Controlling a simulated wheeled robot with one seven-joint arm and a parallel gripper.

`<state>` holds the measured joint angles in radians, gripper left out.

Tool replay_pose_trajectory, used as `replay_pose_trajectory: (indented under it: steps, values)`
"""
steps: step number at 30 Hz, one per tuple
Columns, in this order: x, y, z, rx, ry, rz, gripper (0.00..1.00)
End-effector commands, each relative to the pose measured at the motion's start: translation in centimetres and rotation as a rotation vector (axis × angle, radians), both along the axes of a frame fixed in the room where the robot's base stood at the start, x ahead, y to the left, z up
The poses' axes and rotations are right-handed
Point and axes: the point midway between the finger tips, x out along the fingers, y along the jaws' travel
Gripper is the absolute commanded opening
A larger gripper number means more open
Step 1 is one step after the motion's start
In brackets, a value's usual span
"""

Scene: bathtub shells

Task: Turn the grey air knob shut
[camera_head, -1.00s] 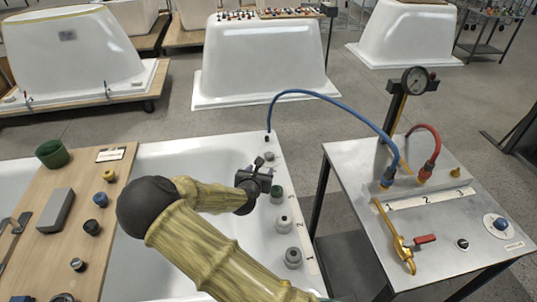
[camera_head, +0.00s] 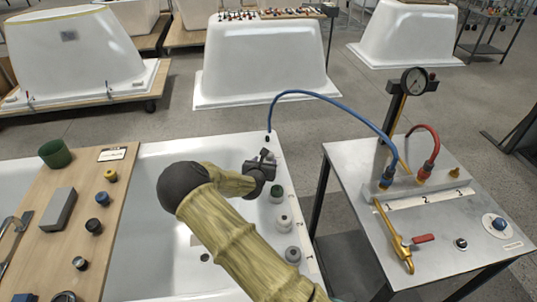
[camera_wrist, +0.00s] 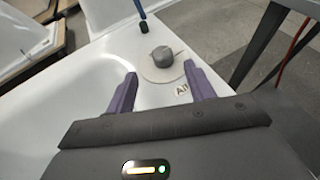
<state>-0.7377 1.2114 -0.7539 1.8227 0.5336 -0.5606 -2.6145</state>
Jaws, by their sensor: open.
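The grey air knob (camera_wrist: 163,57) sits on a round pale plate on the white tub rim in the wrist view, with a small pointer sticking out to its right. A label partly reading "AI" lies on the rim beside it. My gripper (camera_wrist: 160,70) is open and empty, its two purple fingers apart, with the knob just beyond and between the tips. In the head view my gripper (camera_head: 264,160) is over the tub's far right rim and hides the knob.
A blue hose (camera_head: 325,94) ends at the rim corner near the knob. A metal bench (camera_head: 440,215) stands right; a wooden board (camera_head: 88,190) with parts lies left.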

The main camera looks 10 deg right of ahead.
Motion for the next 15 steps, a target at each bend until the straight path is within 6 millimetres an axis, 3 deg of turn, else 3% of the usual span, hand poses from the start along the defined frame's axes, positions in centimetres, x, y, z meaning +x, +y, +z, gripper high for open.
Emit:
replay_pose_trajectory:
  steps: [15]
  values:
    - [6.4,-2.5,-2.9,0.0,-0.001,0.002,0.54]
